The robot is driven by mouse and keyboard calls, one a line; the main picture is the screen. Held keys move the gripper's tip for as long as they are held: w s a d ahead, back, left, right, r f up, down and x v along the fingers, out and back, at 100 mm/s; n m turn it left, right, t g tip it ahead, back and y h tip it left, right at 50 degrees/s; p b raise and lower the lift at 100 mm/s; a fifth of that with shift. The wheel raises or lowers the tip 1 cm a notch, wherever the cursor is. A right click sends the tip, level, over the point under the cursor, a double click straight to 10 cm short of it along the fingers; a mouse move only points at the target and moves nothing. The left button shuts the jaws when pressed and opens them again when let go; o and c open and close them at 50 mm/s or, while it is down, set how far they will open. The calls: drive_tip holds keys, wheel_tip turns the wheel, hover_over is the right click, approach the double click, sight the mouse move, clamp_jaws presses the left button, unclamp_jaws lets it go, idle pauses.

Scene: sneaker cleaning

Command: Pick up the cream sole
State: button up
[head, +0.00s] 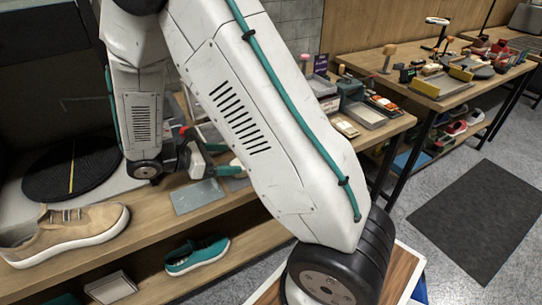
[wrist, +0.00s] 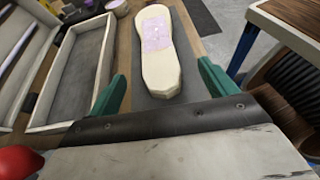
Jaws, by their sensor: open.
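The cream sole (wrist: 160,75) shows in the wrist view, lying lengthwise on a dark grey mat (wrist: 185,55). A pale lilac patch covers part of its top. My gripper (wrist: 163,88) is open and empty, with one green finger on each side of the sole's near end. The fingers look apart from the sole; their height above it is hard to tell. In the head view my gripper (head: 222,160) is over the near bench, partly hidden by my arm. I cannot make out the sole in that view.
A shallow pale tray (wrist: 47,125) stands left of the sole. On the bench are a tan sneaker (head: 65,232), a black round turntable (head: 72,168) and a grey plate (head: 198,197). A teal shoe (head: 196,256) sits on the shelf below. A second bench (head: 400,88) stands at right.

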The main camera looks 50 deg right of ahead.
drive_tip(key=x, duration=0.5)
drive_tip(key=f+x, duration=0.1)
drive_tip(key=x, duration=0.2)
drive_tip(key=shift+w+a+r, duration=0.1)
drive_tip(key=shift+w+a, duration=0.05)
drive_tip(key=shift+w, duration=0.15)
drive_tip(key=c, duration=1.1)
drive_tip(key=shift+c, duration=0.2)
drive_tip(key=shift+r, duration=0.2)
